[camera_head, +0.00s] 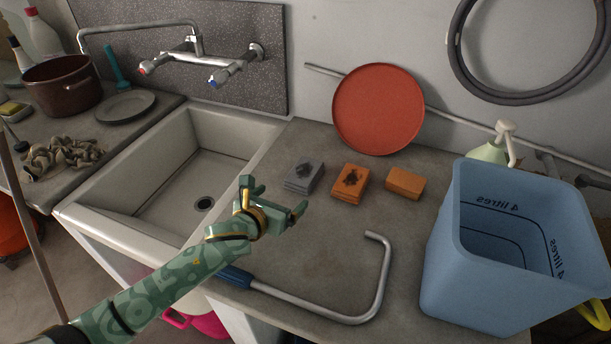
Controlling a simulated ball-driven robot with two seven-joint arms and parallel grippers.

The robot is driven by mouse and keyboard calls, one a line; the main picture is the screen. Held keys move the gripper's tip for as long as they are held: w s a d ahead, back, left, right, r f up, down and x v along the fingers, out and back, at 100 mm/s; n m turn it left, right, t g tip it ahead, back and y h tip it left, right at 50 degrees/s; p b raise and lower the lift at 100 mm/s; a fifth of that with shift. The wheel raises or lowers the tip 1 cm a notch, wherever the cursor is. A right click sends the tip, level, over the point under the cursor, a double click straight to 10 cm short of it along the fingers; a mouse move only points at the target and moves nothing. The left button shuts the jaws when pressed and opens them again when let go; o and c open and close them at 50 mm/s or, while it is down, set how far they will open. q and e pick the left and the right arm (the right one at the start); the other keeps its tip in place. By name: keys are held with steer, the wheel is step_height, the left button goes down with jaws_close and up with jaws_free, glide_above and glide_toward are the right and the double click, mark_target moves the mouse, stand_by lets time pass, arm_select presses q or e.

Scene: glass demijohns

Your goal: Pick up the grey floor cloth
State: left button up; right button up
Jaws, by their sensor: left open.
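My right gripper is not in view.
A bent metal tube (340,315) lies in front. A blue bucket (460,285) stands right. The sink (185,175) is left; a crumpled beige-grey cloth (62,158) lies beyond it.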

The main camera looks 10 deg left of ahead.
mark_target(295, 184)
arm_select(q)
steer(key=x, duration=0.3)
steer(key=shift+w+d+f+b, duration=0.1)
steer(key=shift+w+f+b, duration=0.15)
steer(key=shift+w+b, duration=0.1)
steer(key=shift+w+d+f, duration=0.1)
steer(key=shift+w, duration=0.4)
steer(key=b+x, duration=0.1)
steer(key=x, duration=0.1)
steer(key=b+x, duration=0.1)
steer(key=x, duration=0.2)
steer(key=shift+r, duration=0.3)
steer(key=c, duration=1.1)
steer(key=shift+r, duration=0.1)
